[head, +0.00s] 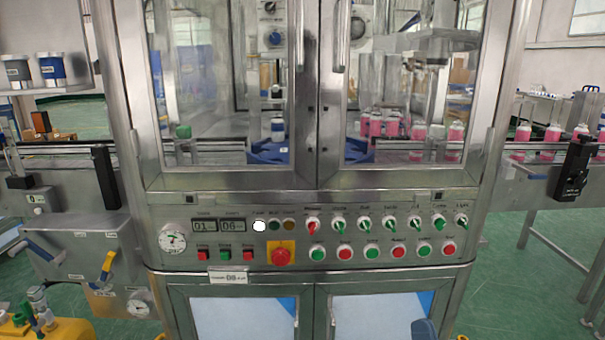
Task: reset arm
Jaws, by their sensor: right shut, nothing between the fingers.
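A small blue-grey part of my right gripper (425,329) shows at the bottom edge of the head view, right of the middle. It is in front of the lower cabinet door of the crimping machine. It is shut and nothing shows in it. Most of it and the rest of the right arm are cut off below the frame. My left gripper is not in view. The machine's control panel (375,262) is above the right gripper, with switches, push buttons and a red emergency stop (281,254) on a yellow plate.
Glazed doors (402,90) close the machine's front. Pink bottles (387,124) stand behind the glass, and more (552,133) stand on the conveyor at right. A black bracket (573,172) is at far right. Yellow equipment (45,325) stands at bottom left. Green floor (530,265) is open at right.

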